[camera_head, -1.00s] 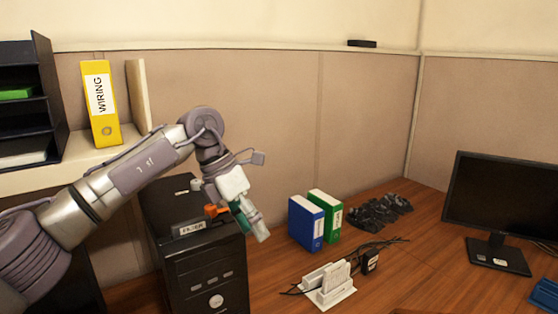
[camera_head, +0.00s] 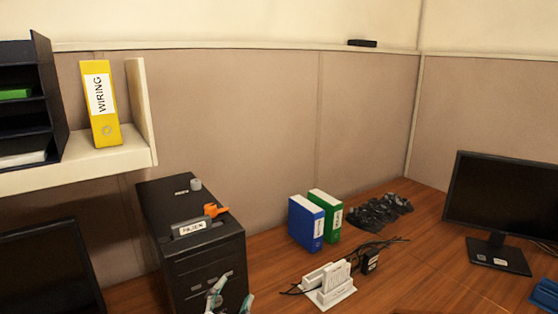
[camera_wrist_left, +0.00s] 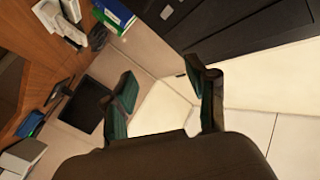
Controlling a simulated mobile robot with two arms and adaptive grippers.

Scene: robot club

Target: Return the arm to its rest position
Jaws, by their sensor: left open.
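My left gripper (camera_head: 232,298) shows only as fingertips at the bottom edge of the head view, in front of the black computer tower (camera_head: 205,262). Its fingers are apart with nothing between them. In the left wrist view the left gripper (camera_wrist_left: 163,88) also shows two separate greenish fingers with an empty gap. The rest of the left arm is out of the head view. My right gripper is in neither view.
An orange item (camera_head: 215,210) and a small grey piece (camera_head: 195,184) sit on the tower. A yellow WIRING binder (camera_head: 101,105) stands on the shelf (camera_head: 85,172). Blue (camera_head: 305,223) and green (camera_head: 325,215) binders, a white holder (camera_head: 331,287) and a monitor (camera_head: 500,203) stand on the desk.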

